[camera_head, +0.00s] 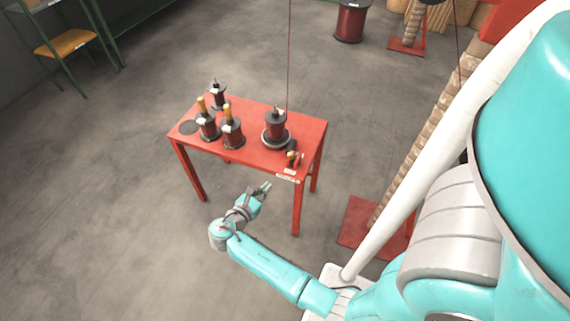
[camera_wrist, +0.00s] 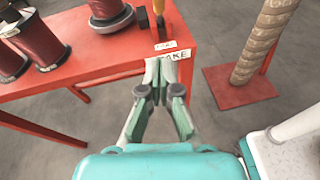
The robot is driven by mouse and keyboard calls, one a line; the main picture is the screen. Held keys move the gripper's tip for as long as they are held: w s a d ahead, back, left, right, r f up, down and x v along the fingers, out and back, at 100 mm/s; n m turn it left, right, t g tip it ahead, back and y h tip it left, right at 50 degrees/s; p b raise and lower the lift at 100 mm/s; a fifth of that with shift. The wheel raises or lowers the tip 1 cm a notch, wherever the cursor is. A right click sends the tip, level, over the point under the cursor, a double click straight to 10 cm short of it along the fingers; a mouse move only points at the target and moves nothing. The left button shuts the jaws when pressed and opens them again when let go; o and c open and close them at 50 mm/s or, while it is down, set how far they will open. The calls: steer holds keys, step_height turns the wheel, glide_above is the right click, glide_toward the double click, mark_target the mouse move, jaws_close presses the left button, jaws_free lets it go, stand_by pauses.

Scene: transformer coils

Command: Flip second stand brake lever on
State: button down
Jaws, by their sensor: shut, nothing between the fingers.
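A small brake lever assembly (camera_head: 292,159) with yellow and red parts sits at the right front corner of the red table (camera_head: 255,112). In the wrist view a yellow handle (camera_wrist: 158,7) shows at the top edge, partly cut off, above a small label (camera_wrist: 165,46). A second label (camera_wrist: 178,55) on the table edge reads "AKE", partly hidden by my fingers. My gripper (camera_wrist: 163,68) is shut and empty, in front of the table's edge below the labels. It also shows in the head view (camera_head: 265,187), in front of the table. I cannot tell the lever's position.
A dark red coil (camera_head: 276,126) stands on a round grey base beside the lever. Several smaller coils, two with yellow tops (camera_head: 227,112), stand at the table's left. A red floor plate with a tan column (camera_wrist: 240,88) is right of the table. The floor in front is clear.

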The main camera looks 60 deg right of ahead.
glide_toward(292, 157)
steer(key=d+f, duration=0.5)
steer(key=d, duration=0.1)
steer(key=shift+w+d+r, duration=0.4)
steer(key=shift+r, duration=0.05)
steer(key=d+r+y, duration=0.1)
steer(key=y, duration=0.1)
steer(key=d+r+y, duration=0.2)
steer(key=shift+w+d, duration=0.15)
steer(key=d+y, duration=0.3)
steer(key=d, duration=0.3)
steer(key=shift+w+d+r+n+y, duration=0.2)
steer(key=shift+d+r+n+y, duration=0.1)
steer(key=shift+r+n+y, duration=0.1)
stand_by(0.3)
